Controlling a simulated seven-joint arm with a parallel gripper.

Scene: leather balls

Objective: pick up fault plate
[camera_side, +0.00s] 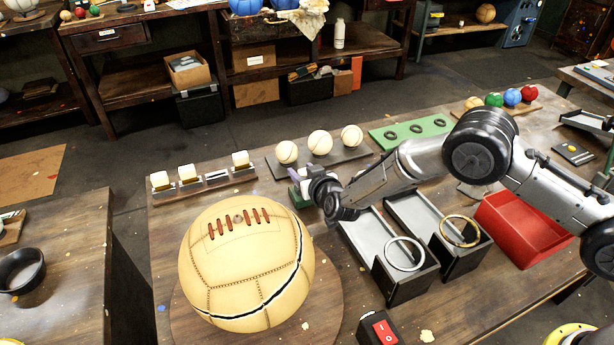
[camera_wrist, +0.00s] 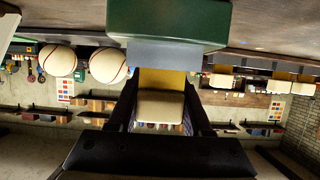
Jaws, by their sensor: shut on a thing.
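My gripper (camera_side: 309,184) is low over the middle of the table, beside a small green block (camera_side: 299,197). A pale grey-lavender plate (camera_side: 299,173), which I take for the fault plate, shows at its fingertips. Much of the plate is hidden by the fingers and block. I cannot tell whether it still touches the block.
A large stitched leather ball (camera_side: 247,262) stands at front left. Behind are a rack (camera_side: 205,186) of cream-topped blocks and three white balls (camera_side: 320,142) on a dark board. Two grey trays (camera_side: 374,238) and a red bin (camera_side: 520,232) lie to the right.

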